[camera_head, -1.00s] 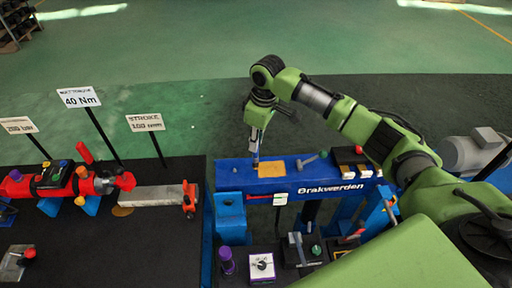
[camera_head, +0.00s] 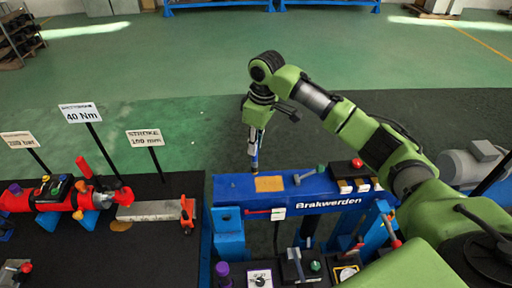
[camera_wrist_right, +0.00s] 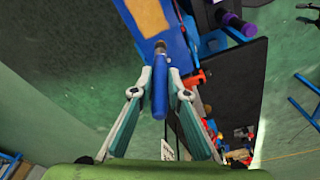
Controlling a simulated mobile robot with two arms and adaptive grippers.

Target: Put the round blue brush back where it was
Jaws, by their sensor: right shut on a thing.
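My right gripper (camera_head: 255,138) is shut on the round blue brush (camera_head: 253,156) and holds it tip down. In the head view the brush hangs at the back edge of the blue Brakwerden beam (camera_head: 232,187), left of the tan patch (camera_head: 269,184) on its top. Whether the tip touches the beam I cannot tell. In the right wrist view the blue brush handle (camera_wrist_right: 160,95) lies between the two fingers (camera_wrist_right: 160,82), with its grey collar towards the blue beam (camera_wrist_right: 175,45) and the tan patch (camera_wrist_right: 147,17). My left gripper is not in view.
A grey-green lever (camera_head: 309,173) and a block with a red knob (camera_head: 356,164) stand on the beam, right of the patch. A black table (camera_head: 150,250) with a red cylinder (camera_head: 48,201) and sign posts is at left. A grey motor (camera_head: 478,164) stands at right.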

